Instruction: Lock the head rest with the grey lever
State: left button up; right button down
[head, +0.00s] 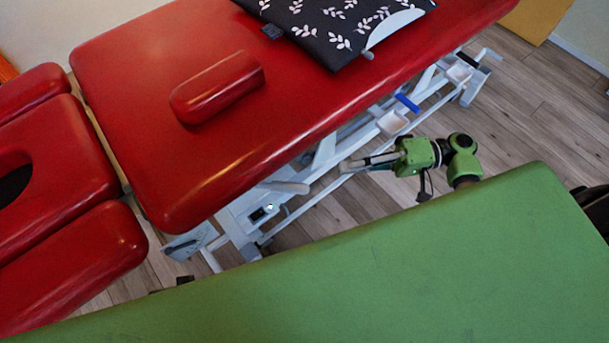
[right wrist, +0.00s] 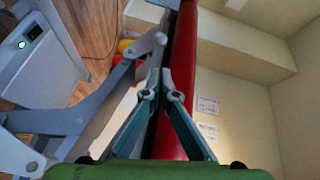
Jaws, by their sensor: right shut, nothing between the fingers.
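The red head rest (head: 45,190) is at the left of the head view, split into padded parts with a face hole. The grey lever (head: 285,187) sticks out below the red table's (head: 150,80) near edge; what looks like the same lever (right wrist: 148,46) has a rounded end in the right wrist view. My right gripper (head: 347,166) is shut and empty, to the right of the lever and apart from it in the head view. Its fingertips also show in the right wrist view (right wrist: 165,82), close to the lever's rounded end; contact cannot be told. My left gripper is out of view.
A green flat surface (head: 400,260) fills the foreground and hides part of my right arm. A blue-handled lever (head: 407,103) and white frame bars lie under the table. A red bolster (head: 217,87) and black leaf-print cloth (head: 335,25) lie on top.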

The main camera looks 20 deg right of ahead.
send_near(276, 186)
jog(key=w+a, duration=0.1)
jog(key=w+a+f, duration=0.1)
jog(key=w+a, duration=0.1)
jog(key=shift+a, duration=0.1)
dwell(0.5)
